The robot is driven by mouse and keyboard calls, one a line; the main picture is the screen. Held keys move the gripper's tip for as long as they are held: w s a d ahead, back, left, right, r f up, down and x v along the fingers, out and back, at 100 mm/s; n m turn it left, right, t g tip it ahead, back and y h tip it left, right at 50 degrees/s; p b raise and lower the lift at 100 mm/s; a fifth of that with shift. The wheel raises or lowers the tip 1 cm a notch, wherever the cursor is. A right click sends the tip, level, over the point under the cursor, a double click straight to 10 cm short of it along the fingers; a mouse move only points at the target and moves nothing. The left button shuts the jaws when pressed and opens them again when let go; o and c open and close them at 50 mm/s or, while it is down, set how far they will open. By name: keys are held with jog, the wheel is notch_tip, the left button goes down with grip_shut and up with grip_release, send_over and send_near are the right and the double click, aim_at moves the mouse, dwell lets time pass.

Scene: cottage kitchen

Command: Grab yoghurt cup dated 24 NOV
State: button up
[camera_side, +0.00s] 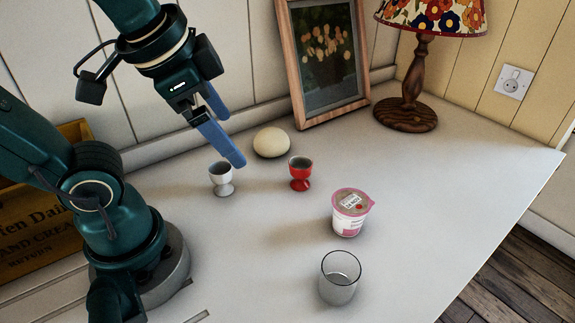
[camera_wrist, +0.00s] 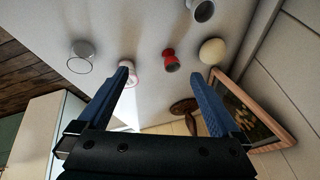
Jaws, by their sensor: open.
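One yoghurt cup (camera_side: 350,213) with a pink rim stands upright on the white table in the side view. A label sits on its lid, but its print is too small to read. In the wrist view the cup (camera_wrist: 136,80) shows partly, behind one finger. My gripper (camera_side: 230,138) is open and empty, above the table at the back left, near the white egg cup and well apart from the yoghurt cup. Its two blue fingers also show in the wrist view (camera_wrist: 163,75).
A glass (camera_side: 340,279) stands in front of the yoghurt cup. A red egg cup (camera_side: 300,173), a white egg cup (camera_side: 221,178) and a pale egg-shaped object (camera_side: 271,142) stand behind left. A picture frame (camera_side: 298,95) and lamp (camera_side: 412,112) stand at the back. The table's right side is clear.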

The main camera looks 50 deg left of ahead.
jog(key=w+a+f+m+y, duration=0.1)
jog(key=w+m+y, duration=0.25)
jog(key=m, duration=0.55)
jog(key=r+m+t, duration=0.2)
jog(key=m+t, duration=0.6)
jog(key=m, duration=1.2)
send_over(348, 206)
jog(key=s, duration=0.1)
jog(key=shift+h, duration=0.55)
jog(key=f, duration=1.5)
jog(key=shift+s+d+f, duration=0.1)
jog(key=shift+d+f, duration=0.1)
jog(key=shift+f, duration=0.55)
jog(key=shift+x, duration=2.55)
jog(key=c, duration=1.3)
